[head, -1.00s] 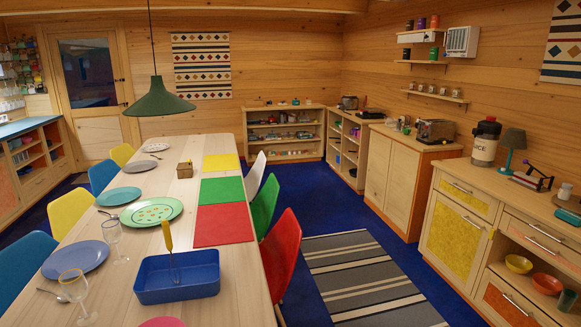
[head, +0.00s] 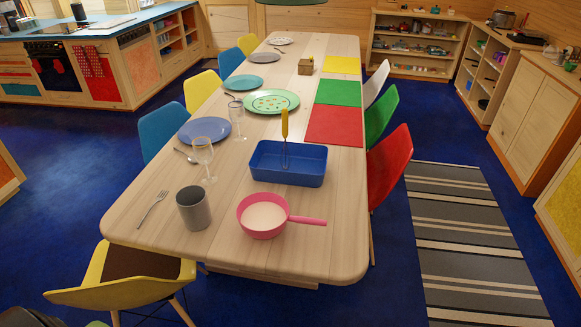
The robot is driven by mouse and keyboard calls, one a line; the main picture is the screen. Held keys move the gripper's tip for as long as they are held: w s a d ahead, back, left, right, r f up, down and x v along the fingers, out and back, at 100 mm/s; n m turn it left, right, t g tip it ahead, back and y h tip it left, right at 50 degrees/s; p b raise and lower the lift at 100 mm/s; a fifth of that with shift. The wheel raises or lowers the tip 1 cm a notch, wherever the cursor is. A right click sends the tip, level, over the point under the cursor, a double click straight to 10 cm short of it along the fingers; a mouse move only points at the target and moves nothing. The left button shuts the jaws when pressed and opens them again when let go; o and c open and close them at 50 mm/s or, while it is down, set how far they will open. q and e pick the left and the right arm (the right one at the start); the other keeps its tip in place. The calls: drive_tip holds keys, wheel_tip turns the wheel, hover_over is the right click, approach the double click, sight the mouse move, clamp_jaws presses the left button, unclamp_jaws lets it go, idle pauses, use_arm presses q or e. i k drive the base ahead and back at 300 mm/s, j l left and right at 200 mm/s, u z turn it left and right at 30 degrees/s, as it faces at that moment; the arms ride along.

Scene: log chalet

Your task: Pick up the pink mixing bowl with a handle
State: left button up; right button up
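The pink mixing bowl with a handle (head: 254,224) stands upright near the front end of the long wooden table (head: 330,240). Its inside looks pale, and its straight handle points right, toward the table's right edge. A grey cup (head: 194,208) stands to its left, and a blue tray (head: 290,180) lies just behind it. Neither of my grippers shows in the head view.
A yellow-handled utensil (head: 284,125) stands up in the blue tray. Wine glasses (head: 204,155), plates and a fork (head: 152,209) are on the table. A yellow chair (head: 120,285) is at the front left, a red chair (head: 391,165) at the right.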

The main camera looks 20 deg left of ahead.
sight(264, 215)
drive_tip(key=i+l+u, duration=0.1)
drive_tip(key=u, duration=0.9)
drive_tip(key=i+l, duration=0.05)
